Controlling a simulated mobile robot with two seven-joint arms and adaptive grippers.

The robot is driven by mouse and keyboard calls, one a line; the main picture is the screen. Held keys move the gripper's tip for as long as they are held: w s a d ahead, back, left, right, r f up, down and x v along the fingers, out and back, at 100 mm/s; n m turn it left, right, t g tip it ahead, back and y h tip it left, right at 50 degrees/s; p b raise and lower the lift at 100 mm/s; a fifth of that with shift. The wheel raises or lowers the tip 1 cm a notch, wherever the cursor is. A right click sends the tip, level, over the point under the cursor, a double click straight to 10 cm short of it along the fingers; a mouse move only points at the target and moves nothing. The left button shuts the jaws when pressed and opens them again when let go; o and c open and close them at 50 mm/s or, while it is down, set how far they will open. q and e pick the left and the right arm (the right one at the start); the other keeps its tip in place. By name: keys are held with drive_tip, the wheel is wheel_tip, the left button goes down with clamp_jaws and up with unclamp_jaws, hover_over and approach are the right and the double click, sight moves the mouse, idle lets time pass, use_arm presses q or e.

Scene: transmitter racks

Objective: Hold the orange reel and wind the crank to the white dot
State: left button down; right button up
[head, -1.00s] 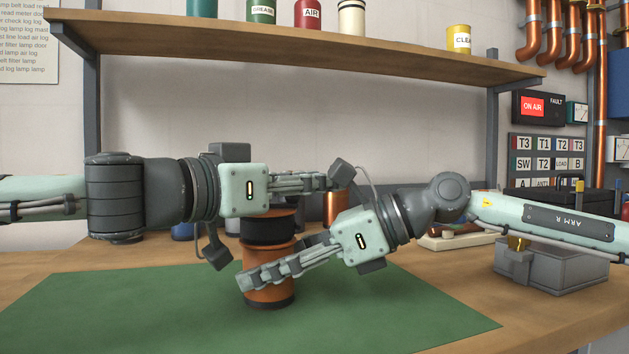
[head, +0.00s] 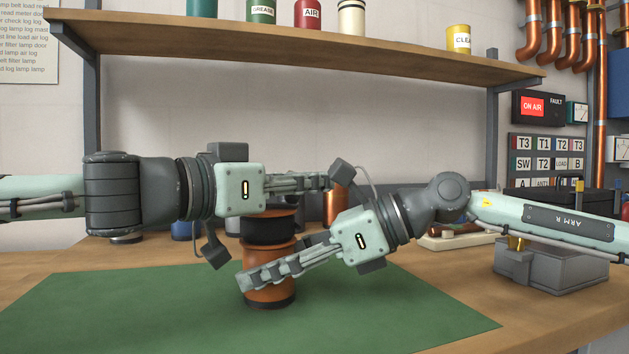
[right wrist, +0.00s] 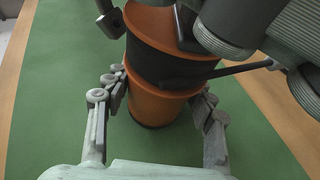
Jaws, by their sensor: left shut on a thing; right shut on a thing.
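The orange reel (head: 268,258), with a broad black band, stands upright on the green mat (head: 130,310). It also shows in the right wrist view (right wrist: 160,104). My right gripper (head: 246,281) is shut on the reel's lower orange part, one finger on each side in the right wrist view. My left gripper (head: 322,181) is level above the reel's top and shut; its fingers hide what they grip, which appears to be the crank. The crank's shape and the white dot cannot be made out.
A wooden shelf (head: 300,55) with several cans spans the back. A copper-coloured cylinder (head: 335,207) stands behind my grippers. A grey box (head: 565,268) with a brass part sits at the right. The mat's front is clear.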

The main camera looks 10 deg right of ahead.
use_arm(q)
drive_tip(key=shift+s+m+g+h, duration=0.4)
drive_tip(key=shift+m+g, duration=0.25)
drive_tip(key=shift+g, duration=0.3)
drive_tip(key=shift+s+m+g+h, duration=0.4)
drive_tip(key=shift+m+g, duration=0.3)
drive_tip(key=shift+g, duration=0.2)
drive_tip(key=shift+s+m+g+h, duration=0.35)
drive_tip(key=shift+m+g, duration=0.3)
drive_tip(key=shift+g, duration=0.3)
drive_tip(key=c, duration=1.5)
unclamp_jaws()
drive_tip(key=shift+c, duration=0.2)
drive_tip(key=shift+v, duration=3.95)
drive_tip(key=shift+o, duration=0.4)
